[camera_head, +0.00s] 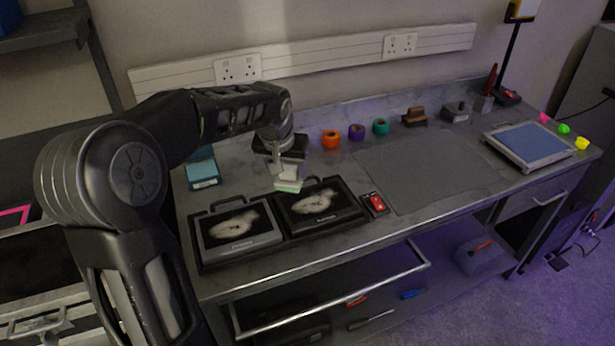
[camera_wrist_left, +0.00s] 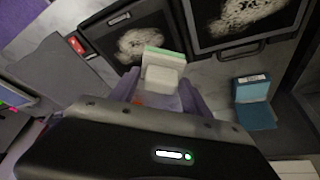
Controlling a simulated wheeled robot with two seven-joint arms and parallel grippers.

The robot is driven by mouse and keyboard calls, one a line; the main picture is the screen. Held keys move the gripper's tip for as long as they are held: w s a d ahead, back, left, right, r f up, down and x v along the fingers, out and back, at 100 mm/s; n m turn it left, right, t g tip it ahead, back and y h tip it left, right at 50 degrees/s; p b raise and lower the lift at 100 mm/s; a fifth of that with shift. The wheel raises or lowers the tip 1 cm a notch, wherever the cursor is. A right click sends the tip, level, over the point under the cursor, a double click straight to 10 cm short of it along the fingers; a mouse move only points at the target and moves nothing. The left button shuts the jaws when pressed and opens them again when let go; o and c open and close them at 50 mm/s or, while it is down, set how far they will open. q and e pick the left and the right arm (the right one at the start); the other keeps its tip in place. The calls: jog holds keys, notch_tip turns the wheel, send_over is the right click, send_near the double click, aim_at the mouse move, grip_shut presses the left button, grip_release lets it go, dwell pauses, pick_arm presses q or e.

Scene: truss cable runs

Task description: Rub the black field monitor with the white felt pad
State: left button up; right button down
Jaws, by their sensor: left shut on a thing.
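The black field monitor (camera_head: 345,204) lies flat on the bench with its handle to the back and a pale picture on its screen. It also shows in the left wrist view (camera_wrist_left: 112,41). My left gripper (camera_head: 286,172) is shut on the white felt pad (camera_head: 289,185), which has a pale green layer. In the left wrist view the pad (camera_wrist_left: 163,76) sits between the fingertips and overlaps the monitor's edge. The pad is over the monitor's back left corner; I cannot tell if it touches. My right gripper is not in view.
A grey-framed monitor (camera_head: 240,247) lies just left of the black one. A blue box (camera_head: 203,174) stands behind it. A red item (camera_head: 375,203) lies to the right, beside a clear grey mat (camera_head: 430,167). Orange, purple and teal rolls stand along the back.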

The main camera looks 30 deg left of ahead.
pick_arm(q)
jog(key=shift+d, duration=0.45)
jog(key=shift+w+a+f, duration=0.15)
jog(key=shift+a, duration=0.1)
jog(key=shift+d, duration=0.15)
